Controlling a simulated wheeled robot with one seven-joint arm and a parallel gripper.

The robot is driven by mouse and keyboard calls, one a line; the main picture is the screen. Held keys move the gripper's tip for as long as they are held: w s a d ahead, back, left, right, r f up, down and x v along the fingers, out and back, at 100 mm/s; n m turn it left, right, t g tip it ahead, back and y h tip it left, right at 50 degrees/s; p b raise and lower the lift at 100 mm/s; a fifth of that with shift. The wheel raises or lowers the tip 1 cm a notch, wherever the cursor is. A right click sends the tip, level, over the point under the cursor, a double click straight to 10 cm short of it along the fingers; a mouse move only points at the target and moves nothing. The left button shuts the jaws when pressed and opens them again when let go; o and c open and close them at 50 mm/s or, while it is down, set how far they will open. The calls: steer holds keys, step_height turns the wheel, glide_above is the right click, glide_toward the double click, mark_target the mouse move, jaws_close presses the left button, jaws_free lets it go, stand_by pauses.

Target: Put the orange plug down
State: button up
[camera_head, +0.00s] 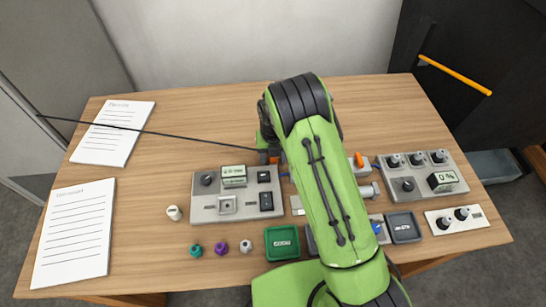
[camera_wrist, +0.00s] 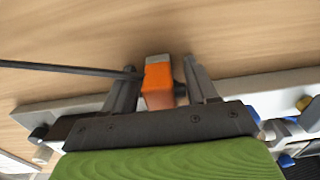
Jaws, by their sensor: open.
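The orange plug (camera_wrist: 159,88) with a grey end sits between the two fingers of my gripper (camera_wrist: 161,67) in the wrist view. The fingers stand apart, with a visible gap between the plug and the right finger; the left finger is close beside it, and I cannot tell if they touch. A dark cable passes near the plug and runs left. In the head view a small patch of the orange plug (camera_head: 275,154) shows beside my arm, behind the grey panel. Whether the plug rests on the wooden table (camera_head: 225,115) is hard to tell.
A grey switch panel (camera_head: 238,209) stands left of my arm, another panel (camera_head: 402,190) right. A green tray (camera_head: 282,257), a dark tray (camera_head: 404,239) and several small knobs lie near the front. Papers (camera_head: 75,242) lie left.

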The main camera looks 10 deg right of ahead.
steer(key=shift+r, duration=0.15)
jaws_close()
step_height(320, 180, up, 10)
steer(key=shift+p, duration=0.7)
